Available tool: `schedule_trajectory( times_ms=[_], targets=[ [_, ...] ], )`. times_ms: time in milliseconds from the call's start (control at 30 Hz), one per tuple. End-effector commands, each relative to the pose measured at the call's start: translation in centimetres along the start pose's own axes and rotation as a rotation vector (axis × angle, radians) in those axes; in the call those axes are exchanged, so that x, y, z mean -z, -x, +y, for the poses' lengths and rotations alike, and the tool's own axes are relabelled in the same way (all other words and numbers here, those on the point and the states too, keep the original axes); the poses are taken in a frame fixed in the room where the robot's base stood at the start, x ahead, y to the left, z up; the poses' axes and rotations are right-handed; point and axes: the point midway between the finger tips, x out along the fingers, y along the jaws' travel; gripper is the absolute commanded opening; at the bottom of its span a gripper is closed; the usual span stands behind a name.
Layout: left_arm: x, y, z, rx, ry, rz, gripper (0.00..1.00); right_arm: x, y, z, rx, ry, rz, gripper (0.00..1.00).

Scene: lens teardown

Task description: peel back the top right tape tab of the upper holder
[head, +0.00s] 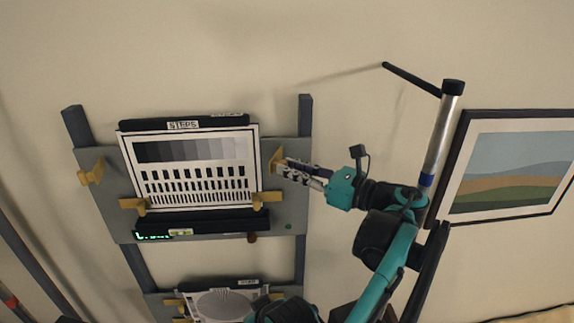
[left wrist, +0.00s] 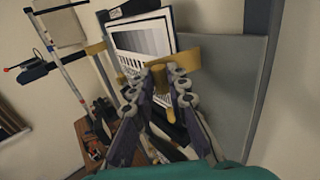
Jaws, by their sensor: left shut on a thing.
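The upper holder is a grey board (head: 290,203) on the wall rails, bearing a white test chart (head: 198,202) with grey steps and rows of black bars. The top right tape tab (head: 276,156) is a tan strip at the chart's right edge. My left gripper (head: 281,166) is at this tab, its fingers shut on it. In the left wrist view, the fingertips (left wrist: 166,72) close in front of the tan tape (left wrist: 188,60), and part of the grip is hidden by the fingers. My right gripper does not show.
Other tan tabs sit at the chart's left (head: 91,174), lower left (head: 131,204) and lower right (head: 267,197). A dark bar with green digits (head: 153,237) is below the chart. A lower holder (head: 222,303) and a framed picture (head: 515,165) are nearby.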

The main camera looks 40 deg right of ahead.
Motion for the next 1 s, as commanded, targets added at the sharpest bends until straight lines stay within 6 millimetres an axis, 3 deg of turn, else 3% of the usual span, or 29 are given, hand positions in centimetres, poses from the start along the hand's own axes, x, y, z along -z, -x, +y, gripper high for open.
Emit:
schedule_trajectory(
  times_ms=[500, 533, 600, 1000],
  targets=[
    [-0.11, 0.31, 0.15, -0.003, 0.000, -0.002, 0.00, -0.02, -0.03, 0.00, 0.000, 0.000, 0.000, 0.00],
    [-0.11, 0.30, 0.15, -0.003, 0.000, -0.002, 0.20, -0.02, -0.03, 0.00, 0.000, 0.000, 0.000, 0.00],
    [-0.10, 0.30, 0.16, -0.004, 0.000, -0.001, 0.37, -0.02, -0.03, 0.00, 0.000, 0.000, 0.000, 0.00],
    [-0.81, 0.29, 0.16, -0.004, 0.000, -0.001, 0.37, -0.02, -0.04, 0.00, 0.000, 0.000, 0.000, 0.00]
  ],
)
